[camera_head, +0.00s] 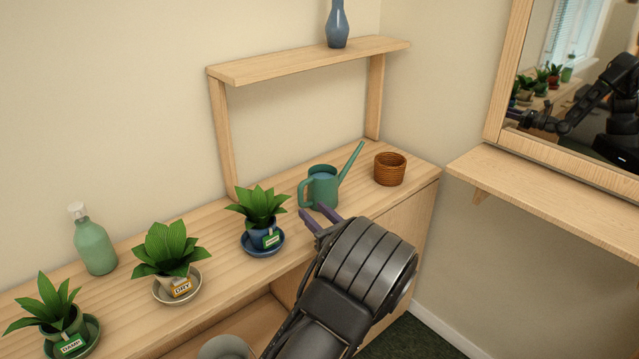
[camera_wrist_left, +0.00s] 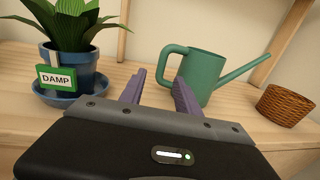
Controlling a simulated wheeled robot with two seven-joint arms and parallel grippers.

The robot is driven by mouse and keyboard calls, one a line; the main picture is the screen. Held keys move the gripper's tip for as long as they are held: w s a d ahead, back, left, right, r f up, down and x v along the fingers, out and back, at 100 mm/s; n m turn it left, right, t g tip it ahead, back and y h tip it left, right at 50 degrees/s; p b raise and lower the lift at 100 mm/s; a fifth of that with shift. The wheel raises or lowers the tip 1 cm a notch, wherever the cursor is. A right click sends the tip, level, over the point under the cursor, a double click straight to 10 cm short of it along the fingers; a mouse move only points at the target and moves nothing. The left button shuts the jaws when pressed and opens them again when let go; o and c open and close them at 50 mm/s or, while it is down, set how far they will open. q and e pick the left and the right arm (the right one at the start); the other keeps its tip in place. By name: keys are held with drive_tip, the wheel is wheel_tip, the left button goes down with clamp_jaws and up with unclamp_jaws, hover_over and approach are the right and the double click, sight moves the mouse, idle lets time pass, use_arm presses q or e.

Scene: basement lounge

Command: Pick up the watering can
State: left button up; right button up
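The green watering can (camera_head: 322,188) stands upright on the wooden cabinet top, between a potted plant and a brown basket. Its handle is on the left and its long spout points up to the right. My left gripper (camera_head: 320,214) is just in front of the can, with its purple fingers apart and nothing between them. In the left wrist view the can (camera_wrist_left: 203,75) stands beyond the fingers of my left gripper (camera_wrist_left: 158,88), with its handle above the gap and its body behind the right finger. I cannot tell whether a finger touches it. My right gripper is not in view.
A plant in a blue pot (camera_head: 262,232), with a DAMP tag in the left wrist view (camera_wrist_left: 57,78), stands left of the can. The woven basket (camera_head: 390,169) stands right. Two more plants and a green bottle (camera_head: 95,247) stand further left.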

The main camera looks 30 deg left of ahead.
sight(302, 201)
use_arm(q)
drive_tip(key=shift+x, duration=1.3)
drive_tip(key=shift+f, duration=0.1)
drive_tip(key=x, duration=0.5)
drive_tip(key=shift+w+a+f, duration=0.1)
drive_tip(key=shift+w+f, duration=0.05)
drive_tip(key=shift+f, duration=0.05)
drive_tip(key=shift+c, duration=0.3)
clamp_jaws()
drive_tip(key=shift+r, duration=0.15)
idle(0.5)
